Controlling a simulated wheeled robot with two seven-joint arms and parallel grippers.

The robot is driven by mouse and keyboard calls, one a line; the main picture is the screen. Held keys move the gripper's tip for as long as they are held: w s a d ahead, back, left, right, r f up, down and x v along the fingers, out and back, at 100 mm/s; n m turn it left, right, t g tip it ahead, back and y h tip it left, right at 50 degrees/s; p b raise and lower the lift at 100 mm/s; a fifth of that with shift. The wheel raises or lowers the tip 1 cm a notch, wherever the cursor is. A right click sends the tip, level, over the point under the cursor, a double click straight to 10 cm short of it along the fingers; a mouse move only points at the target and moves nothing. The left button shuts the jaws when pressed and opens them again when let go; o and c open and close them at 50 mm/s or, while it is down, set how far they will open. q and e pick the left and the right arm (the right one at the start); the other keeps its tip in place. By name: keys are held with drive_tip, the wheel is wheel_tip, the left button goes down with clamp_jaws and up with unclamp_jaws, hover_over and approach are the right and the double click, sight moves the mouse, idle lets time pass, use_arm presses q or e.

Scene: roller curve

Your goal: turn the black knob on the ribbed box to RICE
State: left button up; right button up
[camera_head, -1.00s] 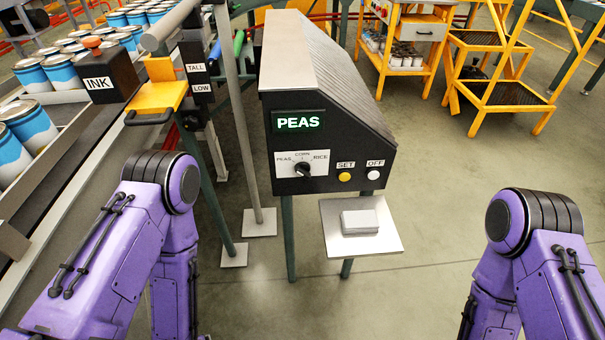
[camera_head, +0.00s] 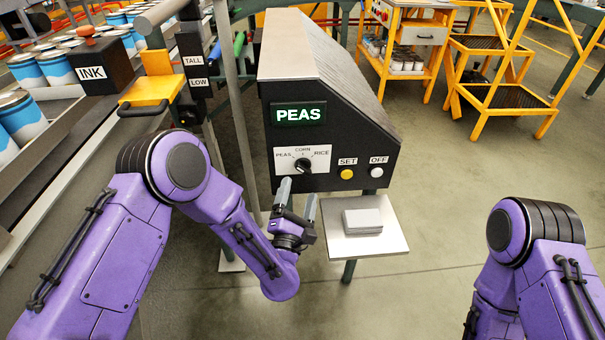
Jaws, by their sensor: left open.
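The ribbed box (camera_head: 335,115) stands ahead of me with a dark front panel. Its lit display (camera_head: 298,114) reads PEAS. The black knob (camera_head: 302,165) sits on a white plate (camera_head: 322,154) marked PEAS, CORN and RICE; its exact pointing is too small to read surely. My left gripper (camera_head: 297,192) is open, fingers pointing up, just below the knob and apart from it as far as I can tell. My right arm (camera_head: 530,240) shows at the right, but its gripper is out of view.
A yellow SET button (camera_head: 346,174) and a white OFF button (camera_head: 376,172) sit right of the knob. A small shelf (camera_head: 385,238) with a pale block (camera_head: 362,222) juts out below them.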

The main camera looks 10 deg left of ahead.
sight(303, 172)
use_arm(q)
drive_tip(key=x, duration=0.5)
drive_tip(key=shift+w+a+p, duration=0.1)
drive_tip(key=shift+w+p, duration=0.25)
drive_tip(key=shift+p, duration=0.05)
drive_tip(key=c, duration=1)
drive_tip(key=shift+c, duration=0.2)
